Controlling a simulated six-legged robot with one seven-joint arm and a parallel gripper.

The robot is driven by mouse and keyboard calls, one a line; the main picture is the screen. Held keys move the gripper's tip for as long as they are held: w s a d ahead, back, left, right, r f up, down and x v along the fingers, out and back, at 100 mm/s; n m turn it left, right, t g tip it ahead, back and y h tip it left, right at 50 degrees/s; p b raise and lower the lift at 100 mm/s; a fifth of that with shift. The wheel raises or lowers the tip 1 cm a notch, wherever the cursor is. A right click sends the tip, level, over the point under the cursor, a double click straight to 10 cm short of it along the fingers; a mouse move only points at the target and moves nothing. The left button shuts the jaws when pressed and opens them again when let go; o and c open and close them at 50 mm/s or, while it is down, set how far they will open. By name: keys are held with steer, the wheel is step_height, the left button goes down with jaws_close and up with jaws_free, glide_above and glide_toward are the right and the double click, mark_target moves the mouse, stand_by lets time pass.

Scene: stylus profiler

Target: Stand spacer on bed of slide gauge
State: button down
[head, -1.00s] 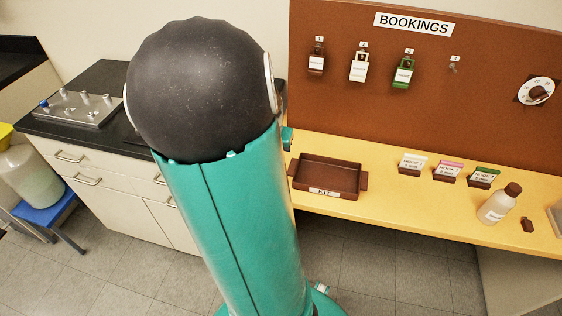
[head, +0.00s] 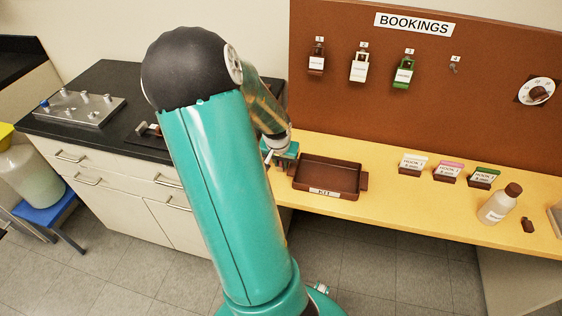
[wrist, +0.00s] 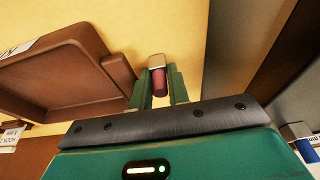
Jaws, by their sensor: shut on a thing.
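My gripper (head: 284,152) is at the left end of the yellow bench, beside the brown tray. In the wrist view its two green fingers (wrist: 160,84) are shut on a small dark red cylinder with a pale end, which I take as the spacer (wrist: 159,80). The spacer cannot be made out in the head view. A small low device on the black counter, probably the slide gauge (head: 148,131), shows left of my arm. My arm hides part of it, and its bed cannot be made out.
The brown KIT tray (head: 327,176) is close right of my gripper; it also shows in the wrist view (wrist: 62,75). A metal plate with pegs (head: 83,109) sits on the black counter (head: 105,76). Labelled blocks (head: 447,171) and a bottle (head: 499,204) stand farther right.

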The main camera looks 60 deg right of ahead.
steer(key=shift+f, duration=0.2)
steer(key=c, duration=1.6)
jaws_free()
steer(key=shift+r, duration=0.15)
steer(key=v, duration=1.2)
steer(key=shift+r, duration=0.1)
